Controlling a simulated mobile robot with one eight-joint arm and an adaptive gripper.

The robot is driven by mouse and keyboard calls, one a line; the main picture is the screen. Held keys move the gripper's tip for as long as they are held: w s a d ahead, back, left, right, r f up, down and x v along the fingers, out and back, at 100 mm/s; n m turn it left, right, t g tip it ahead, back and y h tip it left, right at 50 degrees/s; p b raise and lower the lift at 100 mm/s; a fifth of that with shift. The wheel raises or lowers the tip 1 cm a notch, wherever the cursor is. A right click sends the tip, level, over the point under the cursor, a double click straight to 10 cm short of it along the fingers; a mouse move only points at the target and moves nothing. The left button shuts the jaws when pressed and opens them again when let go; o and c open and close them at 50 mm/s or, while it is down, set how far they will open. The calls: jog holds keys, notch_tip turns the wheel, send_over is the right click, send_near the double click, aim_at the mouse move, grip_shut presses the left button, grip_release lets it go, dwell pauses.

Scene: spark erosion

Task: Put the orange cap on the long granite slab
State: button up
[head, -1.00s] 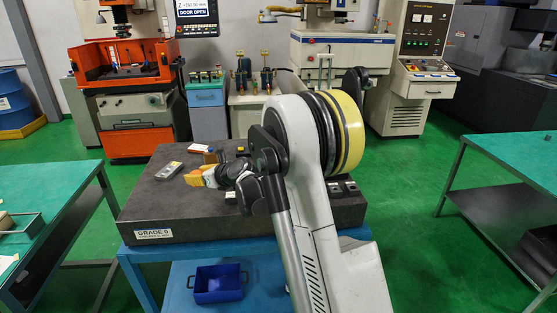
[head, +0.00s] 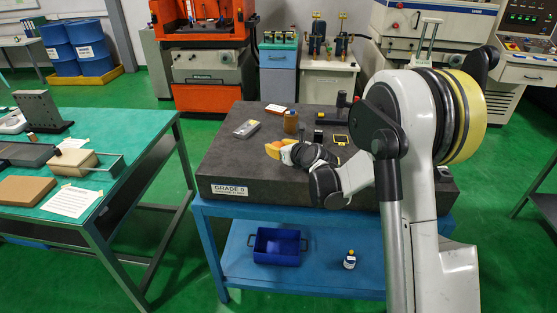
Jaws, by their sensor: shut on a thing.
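My gripper (head: 272,149) is at the end of my arm, over the left part of the dark granite plate (head: 225,168) labelled "GRADE 0". Its yellow fingers are shut on the small orange cap (head: 278,143), which is partly hidden by them. I cannot tell how high the cap is above the plate. The granite plate lies on a blue stand. A flat dark grey slab (head: 24,155) lies on the green table at the left; I cannot tell whether it is granite.
A brown cylinder (head: 291,122), a clear-topped box (head: 246,129) and a yellow-framed item (head: 340,140) stand on the plate. The green table (head: 120,135) holds a brown block (head: 22,190) and a cream block (head: 74,162). Green floor lies between table and stand.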

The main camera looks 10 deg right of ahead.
aim_at(277, 165)
notch_tip(277, 165, down, 4)
jog(key=shift+a+f+b, duration=0.15)
jog(key=shift+f+b, duration=0.05)
jog(key=shift+b, duration=0.7)
jog(key=shift+r, duration=0.15)
jog(key=o, duration=0.6)
jog(key=shift+f, duration=0.25)
jog(key=o, duration=0.4)
jog(key=shift+r, duration=0.1)
jog(key=shift+r, duration=0.1)
